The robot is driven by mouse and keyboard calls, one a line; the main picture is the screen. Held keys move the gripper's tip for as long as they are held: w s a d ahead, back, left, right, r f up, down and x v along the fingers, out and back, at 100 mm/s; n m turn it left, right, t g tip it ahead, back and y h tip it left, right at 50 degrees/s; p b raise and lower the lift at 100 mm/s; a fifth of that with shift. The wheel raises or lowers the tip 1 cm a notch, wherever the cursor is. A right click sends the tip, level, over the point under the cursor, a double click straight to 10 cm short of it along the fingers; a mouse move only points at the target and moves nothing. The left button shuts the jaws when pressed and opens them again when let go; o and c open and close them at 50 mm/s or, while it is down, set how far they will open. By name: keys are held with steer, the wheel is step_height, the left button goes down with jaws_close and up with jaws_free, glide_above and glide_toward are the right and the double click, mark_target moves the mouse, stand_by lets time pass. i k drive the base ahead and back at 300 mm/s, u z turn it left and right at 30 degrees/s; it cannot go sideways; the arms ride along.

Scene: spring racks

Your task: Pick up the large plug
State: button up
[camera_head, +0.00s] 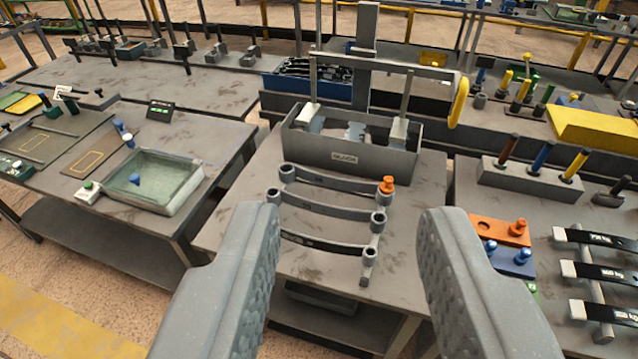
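My gripper (348,218) is open and empty, with its two grey fingers wide apart in the foreground. An orange plug (388,185) stands at the right end of the top leaf-spring bar (335,178) on the middle table. It appears between the fingertips, right of centre, and farther off. Another orange plug (519,226) stands on an orange block (493,229) on the right table. Blue plugs (490,246) stand on a blue block (512,261) just in front of it. I cannot tell for sure which is the large plug.
A grey bin (350,157) with an upright frame stands behind the bars. A glass tray (155,181) sits on the left table. Handled tools stand in a grey block (533,184) on the right. Labelled bars (600,272) lie right of the blue block. The middle table's front is mostly clear.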

mark_target(516, 229)
steer(key=u, duration=0.05)
steer(key=i, duration=1.05)
steer(key=u, duration=1.95)
steer(key=k, duration=1.4)
steer(key=z, duration=0.8)
